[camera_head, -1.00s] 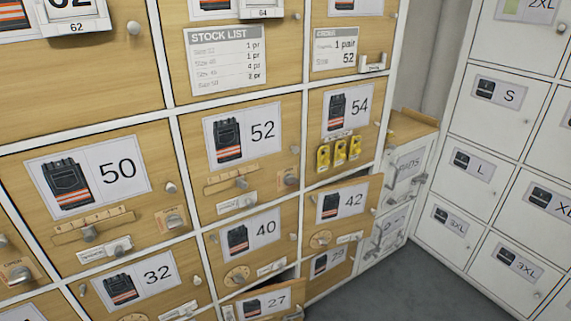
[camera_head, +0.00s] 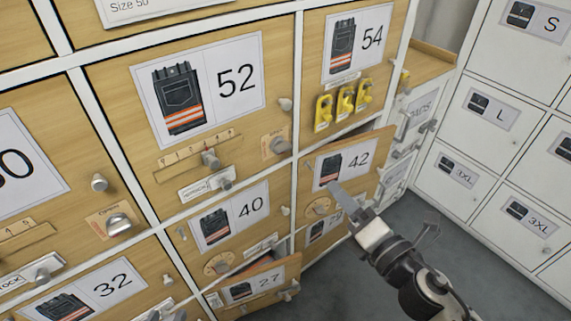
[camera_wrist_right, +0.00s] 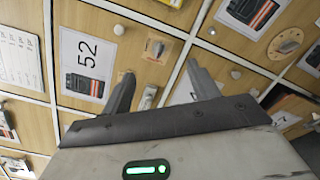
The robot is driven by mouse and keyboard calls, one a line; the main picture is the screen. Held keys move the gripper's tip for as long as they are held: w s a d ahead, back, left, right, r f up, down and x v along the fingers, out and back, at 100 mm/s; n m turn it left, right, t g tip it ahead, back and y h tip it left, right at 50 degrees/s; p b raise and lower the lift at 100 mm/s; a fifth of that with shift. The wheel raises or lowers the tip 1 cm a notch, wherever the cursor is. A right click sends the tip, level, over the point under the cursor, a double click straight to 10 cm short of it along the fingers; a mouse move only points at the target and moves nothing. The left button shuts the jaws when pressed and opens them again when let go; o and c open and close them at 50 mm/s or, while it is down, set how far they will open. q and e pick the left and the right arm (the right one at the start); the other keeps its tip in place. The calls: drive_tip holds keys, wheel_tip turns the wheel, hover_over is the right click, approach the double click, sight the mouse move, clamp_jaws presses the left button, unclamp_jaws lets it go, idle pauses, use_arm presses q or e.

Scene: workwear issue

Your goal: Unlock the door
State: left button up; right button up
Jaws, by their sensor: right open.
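Door 52 (camera_head: 197,128) is closed. It has a sliding knob (camera_head: 210,158) on a scale, a labelled latch (camera_head: 207,188) below it, and a turn knob on a wooden plate (camera_head: 275,148). Door 54 (camera_head: 312,68) above right is closed and carries three yellow tags or padlocks (camera_head: 345,103). My right gripper (camera_head: 338,192) is in front of door 42 (camera_head: 325,163). In the right wrist view its jaws (camera_wrist_right: 162,82) are open and empty, with door 52 (camera_wrist_right: 73,40) beyond.
Doors 42 and 27 (camera_head: 255,288) stand ajar and jut out. Door 40 (camera_head: 197,237) has a dial. White lockers (camera_head: 500,150) stand on the right, with free grey floor (camera_head: 400,212) between.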

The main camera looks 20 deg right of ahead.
drive_tip(key=n+y, duration=0.1)
drive_tip(key=n, duration=0.5)
drive_tip(key=n+y, duration=0.2)
drive_tip(key=n, duration=0.5)
approach(285, 150)
drive_tip(key=shift+g, duration=0.3)
drive_tip(key=x, duration=0.5)
drive_tip(key=p+x, duration=0.1)
drive_tip(key=x, duration=0.2)
drive_tip(key=shift+w+r, duration=0.25)
drive_tip(key=shift+w, duration=0.05)
use_arm(q)
drive_tip(key=shift+w+d+r, duration=0.1)
drive_tip(key=shift+w+r, duration=0.05)
drive_tip(key=shift+r, duration=0.2)
drive_tip(key=shift+r, duration=0.15)
use_arm(e)
drive_tip(key=c, duration=1)
